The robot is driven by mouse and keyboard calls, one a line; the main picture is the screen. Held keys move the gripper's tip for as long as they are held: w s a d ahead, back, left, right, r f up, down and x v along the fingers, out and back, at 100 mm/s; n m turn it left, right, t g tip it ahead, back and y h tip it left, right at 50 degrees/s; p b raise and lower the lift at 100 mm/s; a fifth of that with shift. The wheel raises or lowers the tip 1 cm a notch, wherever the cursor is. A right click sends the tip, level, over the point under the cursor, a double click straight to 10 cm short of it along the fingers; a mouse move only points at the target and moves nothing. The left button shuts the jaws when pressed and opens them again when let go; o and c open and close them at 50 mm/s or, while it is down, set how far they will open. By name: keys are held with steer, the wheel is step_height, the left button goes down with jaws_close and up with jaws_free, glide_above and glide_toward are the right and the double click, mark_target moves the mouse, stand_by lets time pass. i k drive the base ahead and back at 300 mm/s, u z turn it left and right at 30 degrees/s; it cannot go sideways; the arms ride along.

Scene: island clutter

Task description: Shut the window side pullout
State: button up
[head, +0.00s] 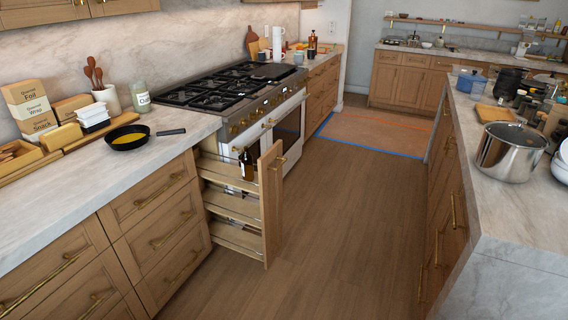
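A tall, narrow wooden pullout (271,204) stands open from the left counter run, between the drawers and the stove. Its front panel faces the aisle and carries a brass handle (281,163) near the top. Its shelves (232,207) have metal rails. A dark bottle (246,165) stands on the top shelf; the items on the lower shelves are hard to tell. My gripper is not in the head view.
The wooden floor aisle (340,230) is clear. The stove (240,100) lies just beyond the pullout. On the right stands an island (510,220) with a steel pot (509,153) and clutter. A black pan (128,137) sits on the left counter.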

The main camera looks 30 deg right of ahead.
mark_target(267, 182)
steer(key=i, duration=0.9)
steer(key=u, duration=0.05)
